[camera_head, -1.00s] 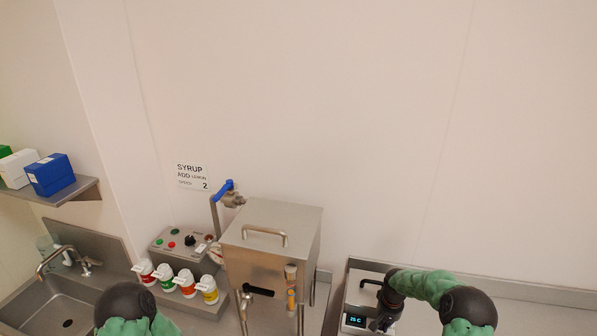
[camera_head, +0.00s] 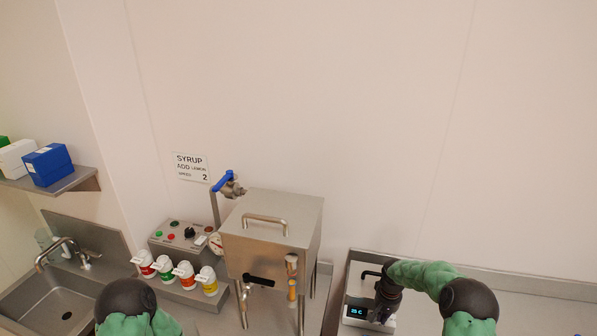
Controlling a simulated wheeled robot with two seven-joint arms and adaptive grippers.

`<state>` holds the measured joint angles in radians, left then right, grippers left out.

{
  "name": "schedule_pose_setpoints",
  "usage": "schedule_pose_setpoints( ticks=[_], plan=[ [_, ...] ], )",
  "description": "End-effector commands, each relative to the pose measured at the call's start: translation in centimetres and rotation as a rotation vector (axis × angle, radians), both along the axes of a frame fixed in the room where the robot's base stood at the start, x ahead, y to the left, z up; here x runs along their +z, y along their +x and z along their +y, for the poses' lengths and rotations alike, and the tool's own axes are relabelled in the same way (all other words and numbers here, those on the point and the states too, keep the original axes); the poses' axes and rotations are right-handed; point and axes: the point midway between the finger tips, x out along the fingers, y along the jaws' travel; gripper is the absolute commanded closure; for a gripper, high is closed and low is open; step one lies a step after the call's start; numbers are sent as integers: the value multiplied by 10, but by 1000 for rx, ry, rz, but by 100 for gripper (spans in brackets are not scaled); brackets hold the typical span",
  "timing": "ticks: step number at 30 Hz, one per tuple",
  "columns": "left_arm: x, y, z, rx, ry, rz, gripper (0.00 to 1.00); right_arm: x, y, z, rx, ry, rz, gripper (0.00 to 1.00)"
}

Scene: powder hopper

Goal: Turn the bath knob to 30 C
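The bath (camera_head: 356,323) is a pale box at the lower right, with a small dark display (camera_head: 355,311) lit in blue. The display's digits are too small to read surely. My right gripper (camera_head: 385,309) points down at the bath's front, just right of the display. It covers the place where the knob would be, so I cannot see the knob or whether the fingers touch it. The fingers are dark and too small to tell open from shut. My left arm shows only its elbow at the bottom left; the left gripper is out of the picture.
A steel hopper (camera_head: 270,225) with a top handle stands left of the bath. Further left are a control box (camera_head: 185,238), several capped bottles (camera_head: 185,272) and a sink (camera_head: 55,305). A sign (camera_head: 191,168) hangs on the wall. The counter right of my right arm looks clear.

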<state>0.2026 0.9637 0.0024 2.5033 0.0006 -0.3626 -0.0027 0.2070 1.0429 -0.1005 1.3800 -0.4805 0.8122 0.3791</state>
Motion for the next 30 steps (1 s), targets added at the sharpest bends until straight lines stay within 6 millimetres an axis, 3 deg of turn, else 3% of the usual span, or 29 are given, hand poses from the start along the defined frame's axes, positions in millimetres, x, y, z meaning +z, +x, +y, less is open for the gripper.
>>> schedule_pose_setpoints(
  ticks=[1, 10, 24, 30],
  plan=[
    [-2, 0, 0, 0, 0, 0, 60, 5, 9, -3, -2, -5, -26, 100],
    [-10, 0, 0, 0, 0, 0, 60, 6, 10, -2, -3, -6, -26, 100],
    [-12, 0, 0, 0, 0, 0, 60, 8, 3, 2, -4, -6, -26, 100],
    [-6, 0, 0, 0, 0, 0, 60, 22, 2, 3, -4, -5, -23, 100]
  ],
)
